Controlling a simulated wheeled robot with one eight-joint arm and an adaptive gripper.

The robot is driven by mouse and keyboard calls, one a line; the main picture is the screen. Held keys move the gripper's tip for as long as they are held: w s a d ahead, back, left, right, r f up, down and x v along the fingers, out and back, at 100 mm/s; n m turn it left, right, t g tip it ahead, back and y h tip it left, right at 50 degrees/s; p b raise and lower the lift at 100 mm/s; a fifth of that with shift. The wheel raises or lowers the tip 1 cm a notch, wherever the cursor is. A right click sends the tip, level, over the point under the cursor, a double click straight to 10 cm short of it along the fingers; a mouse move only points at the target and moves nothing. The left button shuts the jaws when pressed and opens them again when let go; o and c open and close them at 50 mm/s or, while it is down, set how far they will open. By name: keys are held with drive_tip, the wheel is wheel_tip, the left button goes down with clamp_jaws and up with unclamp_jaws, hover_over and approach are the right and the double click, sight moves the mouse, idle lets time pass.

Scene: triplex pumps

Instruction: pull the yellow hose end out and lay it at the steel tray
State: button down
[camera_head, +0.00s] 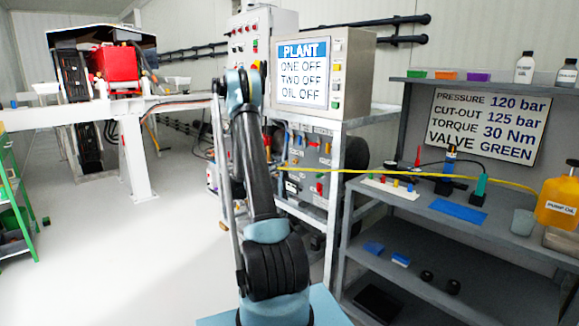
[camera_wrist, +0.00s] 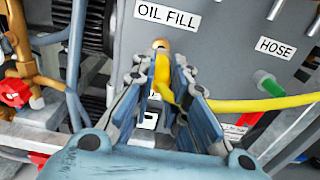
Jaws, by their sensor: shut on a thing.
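The yellow hose (camera_wrist: 260,104) shows in the wrist view. Its end stands between my gripper's (camera_wrist: 165,78) fingers, just below a brass-coloured fitting (camera_wrist: 161,45) under the OIL FILL label. My gripper is shut on the hose end. I cannot tell whether the end is still seated in the fitting. In the head view the yellow hose (camera_head: 420,173) runs right over the shelf towards the oil jug; my arm hides the gripper there. A greyish tray-like thing (camera_head: 561,241) lies at the right edge below the jug; I cannot tell whether it is the steel tray.
The orange oil jug (camera_head: 558,203) stands on the grey shelf (camera_head: 480,228) at right, beside a grey cup (camera_head: 522,222) and a blue mat (camera_head: 458,213). A HOSE port with a green piece (camera_wrist: 268,84) is right of my gripper. Red-handled brass pipework (camera_wrist: 20,90) is at left.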

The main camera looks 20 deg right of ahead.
drive_tip(key=shift+v, duration=1.55)
drive_tip(key=shift+w, duration=0.1)
drive_tip(key=w+a+r+n+t+y, duration=0.2)
drive_tip(key=w+a+n+t+y, duration=0.5)
drive_tip(key=w+a+t, duration=0.25)
drive_tip(key=w+a+r+n+t+y, duration=0.1)
drive_tip(key=a+n+y, duration=0.6)
drive_tip(key=a, duration=0.8)
drive_tip(key=t+y, duration=0.1)
drive_tip(key=y, duration=0.2)
drive_tip(key=shift+w+r, duration=0.2)
drive_tip(key=shift+r, duration=0.05)
